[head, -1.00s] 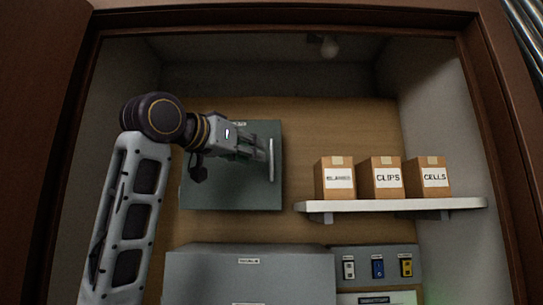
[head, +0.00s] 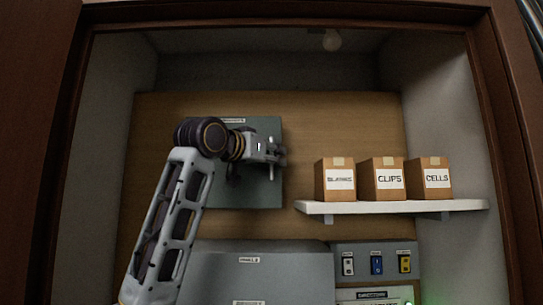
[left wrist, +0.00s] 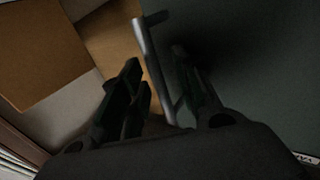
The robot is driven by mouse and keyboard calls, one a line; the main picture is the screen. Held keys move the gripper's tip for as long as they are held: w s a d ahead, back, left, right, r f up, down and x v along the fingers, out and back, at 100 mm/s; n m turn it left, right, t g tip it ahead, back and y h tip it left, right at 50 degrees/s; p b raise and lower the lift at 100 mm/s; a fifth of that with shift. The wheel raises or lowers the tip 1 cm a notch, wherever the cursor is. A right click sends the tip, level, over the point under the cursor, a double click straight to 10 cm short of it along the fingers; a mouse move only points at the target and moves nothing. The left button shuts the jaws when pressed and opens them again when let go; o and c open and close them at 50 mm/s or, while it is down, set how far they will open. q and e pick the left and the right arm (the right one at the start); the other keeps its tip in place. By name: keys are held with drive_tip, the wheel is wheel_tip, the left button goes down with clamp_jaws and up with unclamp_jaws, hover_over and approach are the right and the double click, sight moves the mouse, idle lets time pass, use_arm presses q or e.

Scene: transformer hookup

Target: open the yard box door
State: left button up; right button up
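A dark grey-green box (head: 262,198) with a flat door hangs on the wooden back panel; its top label is too small to read, and the door looks shut. Its upright silver bar handle (head: 271,172) is near the door's right edge. My left gripper (head: 280,156) is at the handle and hides its upper part. In the left wrist view the handle (left wrist: 151,62) runs between my two open fingers (left wrist: 165,90), closer to the right one. The door (left wrist: 250,60) fills the right side there. I cannot tell whether a finger touches the handle. My right gripper is in neither view.
A white shelf (head: 390,206) with three cardboard boxes (head: 382,180) is to the right. Below are a grey cabinet (head: 250,280) and a switch panel (head: 376,250). A brown frame (head: 495,120) borders the recess.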

use_arm(q)
drive_tip(key=shift+c, duration=0.4)
clamp_jaws()
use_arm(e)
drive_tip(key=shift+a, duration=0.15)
use_arm(q)
drive_tip(key=shift+s+a, duration=0.1)
drive_tip(key=shift+s, duration=0.2)
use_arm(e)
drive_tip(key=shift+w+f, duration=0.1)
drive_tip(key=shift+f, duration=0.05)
